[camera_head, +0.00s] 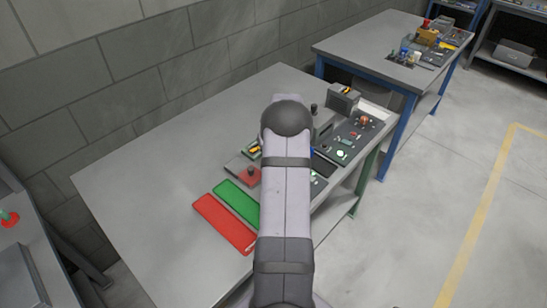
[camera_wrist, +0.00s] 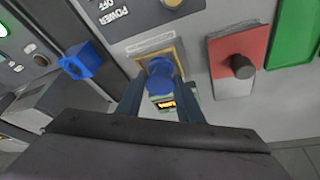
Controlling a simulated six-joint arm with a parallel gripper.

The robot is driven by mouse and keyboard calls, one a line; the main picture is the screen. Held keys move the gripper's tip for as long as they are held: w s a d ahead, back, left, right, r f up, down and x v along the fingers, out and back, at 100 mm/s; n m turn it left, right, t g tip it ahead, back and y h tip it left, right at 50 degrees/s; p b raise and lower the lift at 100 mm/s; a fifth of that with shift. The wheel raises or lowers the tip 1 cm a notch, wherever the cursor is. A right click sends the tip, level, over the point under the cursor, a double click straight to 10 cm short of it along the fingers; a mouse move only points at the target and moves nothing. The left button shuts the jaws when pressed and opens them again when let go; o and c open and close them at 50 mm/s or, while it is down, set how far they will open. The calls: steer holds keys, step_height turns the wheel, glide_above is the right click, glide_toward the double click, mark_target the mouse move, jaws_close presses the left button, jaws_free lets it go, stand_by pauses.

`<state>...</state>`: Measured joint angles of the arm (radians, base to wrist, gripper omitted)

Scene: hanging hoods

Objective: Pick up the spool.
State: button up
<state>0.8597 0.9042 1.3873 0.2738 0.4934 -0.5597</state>
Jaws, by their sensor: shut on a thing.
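A small blue rounded piece (camera_wrist: 160,72), which looks like the spool, is between my fingertips in the wrist view. My gripper (camera_wrist: 161,88) is shut on it, with one dark blue finger on each side. The piece is in front of a tan-framed square on a grey panel; whether it touches the panel I cannot tell. In the head view my arm hides the gripper and this piece.
A red block with a dark knob (camera_wrist: 238,67) and a green plate (camera_wrist: 294,35) lie to the right in the wrist view. Another blue part (camera_wrist: 76,62) is at left. In the head view the workbench (camera_head: 140,180) is bare at left; a red plate (camera_head: 224,223) lies near.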

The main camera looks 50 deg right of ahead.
steer(key=shift+r, duration=0.1)
step_height(320, 180, up, 14)
steer(key=a+p, duration=0.1)
steer(key=p, duration=0.1)
steer(key=s+a+f+n+y+p, duration=0.1)
steer(key=s+a+f+n+y, duration=0.2)
steer(key=a+n, duration=0.5)
steer(key=s+a+f+n+g+y+p, duration=0.1)
steer(key=s+a+f+n+y, duration=0.2)
steer(key=a+n, duration=0.5)
steer(key=a, duration=0.2)
steer(key=shift+s+a+f+n+p, duration=0.2)
steer(key=shift+a+n+p, duration=0.1)
steer(key=shift+n+p, duration=0.1)
steer(key=shift+f, duration=0.15)
